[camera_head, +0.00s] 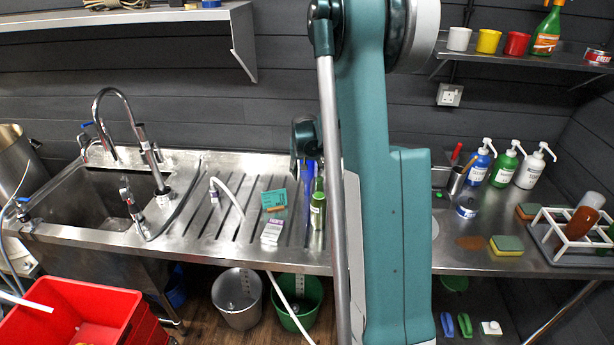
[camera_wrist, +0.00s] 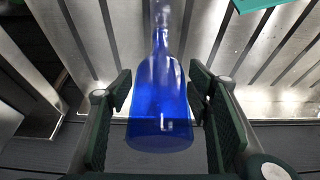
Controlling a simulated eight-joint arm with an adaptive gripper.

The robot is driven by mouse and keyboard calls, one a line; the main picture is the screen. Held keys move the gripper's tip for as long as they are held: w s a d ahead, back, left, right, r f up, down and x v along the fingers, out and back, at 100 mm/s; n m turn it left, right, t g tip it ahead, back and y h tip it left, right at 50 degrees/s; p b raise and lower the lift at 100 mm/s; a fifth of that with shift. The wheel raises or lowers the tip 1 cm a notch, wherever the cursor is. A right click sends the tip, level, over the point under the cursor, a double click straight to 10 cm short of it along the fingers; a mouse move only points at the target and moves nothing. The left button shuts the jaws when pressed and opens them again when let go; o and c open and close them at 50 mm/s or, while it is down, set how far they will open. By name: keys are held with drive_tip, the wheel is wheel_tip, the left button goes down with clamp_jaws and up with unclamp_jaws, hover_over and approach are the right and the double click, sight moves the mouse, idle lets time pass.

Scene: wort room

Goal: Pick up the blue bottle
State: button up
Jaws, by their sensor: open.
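The blue bottle (camera_wrist: 160,110) is clear blue glass with a narrow neck. In the wrist view it lies between the two fingers of my gripper (camera_wrist: 160,88), its neck toward the top of the picture. My gripper is open, with a narrow gap on each side of the bottle. In the head view a strip of the blue bottle (camera_head: 307,178) shows on the ribbed drainboard beside my arm.
A tap (camera_head: 148,145) rises over the sink at left. Pump bottles (camera_head: 480,165) and a sponge (camera_head: 506,245) are at right.

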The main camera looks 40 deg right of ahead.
drive_tip(key=shift+x, duration=1.2)
drive_tip(key=c, duration=1)
drive_tip(key=shift+c, duration=0.2)
drive_tip(key=shift+r+p, duration=0.55)
drive_tip(key=shift+r, duration=4.5)
